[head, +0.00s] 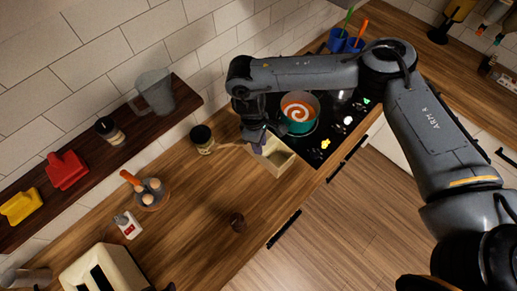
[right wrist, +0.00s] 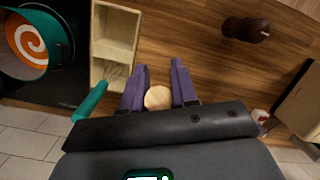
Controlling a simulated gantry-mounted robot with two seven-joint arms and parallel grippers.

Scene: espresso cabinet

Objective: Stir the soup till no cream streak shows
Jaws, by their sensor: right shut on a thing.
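The teal pot (head: 288,127) stands on the black hob in the head view. Its orange soup (head: 290,104) shows a clear white cream spiral, which also shows in the right wrist view (right wrist: 30,40). My right gripper (head: 257,147) is beside the cream box, on the pot's near left side. Its purple fingers (right wrist: 158,85) are shut on a pale wooden thing (right wrist: 158,97), which looks round in the wrist view. A thin pale wooden length (head: 232,146) points left from the gripper in the head view. Its full shape is hidden. My left gripper is not in view.
The open cream box (head: 279,163) stands on the counter beside the hob. A dark-lidded jar (head: 202,141) is left of the gripper. A small brown object (head: 237,221) stands nearer. A teal bar (right wrist: 90,103) slants beside the box. Bare counter (head: 195,205) lies between.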

